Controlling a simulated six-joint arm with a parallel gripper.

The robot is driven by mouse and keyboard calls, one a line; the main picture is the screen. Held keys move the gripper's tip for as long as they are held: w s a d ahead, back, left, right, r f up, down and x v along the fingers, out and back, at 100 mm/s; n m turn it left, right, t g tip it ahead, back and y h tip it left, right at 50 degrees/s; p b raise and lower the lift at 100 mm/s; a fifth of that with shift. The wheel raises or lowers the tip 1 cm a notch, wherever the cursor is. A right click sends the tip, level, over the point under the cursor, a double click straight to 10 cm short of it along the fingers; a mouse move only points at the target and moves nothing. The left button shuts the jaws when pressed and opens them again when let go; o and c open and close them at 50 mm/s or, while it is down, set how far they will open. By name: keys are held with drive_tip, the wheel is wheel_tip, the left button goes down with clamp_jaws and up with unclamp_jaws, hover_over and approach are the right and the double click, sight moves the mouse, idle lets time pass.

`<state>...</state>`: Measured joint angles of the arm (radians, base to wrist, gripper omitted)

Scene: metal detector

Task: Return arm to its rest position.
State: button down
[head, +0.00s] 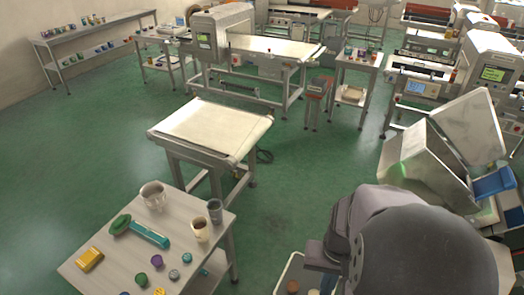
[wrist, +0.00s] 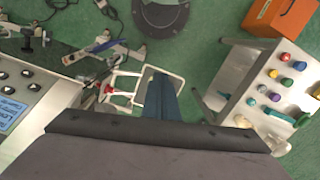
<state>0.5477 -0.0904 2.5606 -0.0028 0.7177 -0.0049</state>
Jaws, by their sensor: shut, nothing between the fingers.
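My gripper (wrist: 155,130) shows as a dark, wide shape along the bottom of the wrist view. The wrist view looks down on the green floor, with my round dark base at the top middle.
A grey table (head: 118,257) with cups, jars and a green-and-teal detector (head: 150,236) stands at the lower left. A conveyor table (head: 207,128) is behind it. A tilted metal machine (head: 425,160) stands at the right. Green floor (head: 75,150) is clear at the left.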

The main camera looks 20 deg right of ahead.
drive_tip(key=w+a+n, duration=0.4)
drive_tip(key=a+n, duration=0.2)
drive_tip(key=a, duration=0.5)
wheel_tip(320, 180, down, 28)
drive_tip(key=b, duration=2.8)
drive_tip(key=shift+r+t+b, duration=0.15)
drive_tip(key=shift+t+b, duration=0.15)
drive_tip(key=shift+b, duration=0.05)
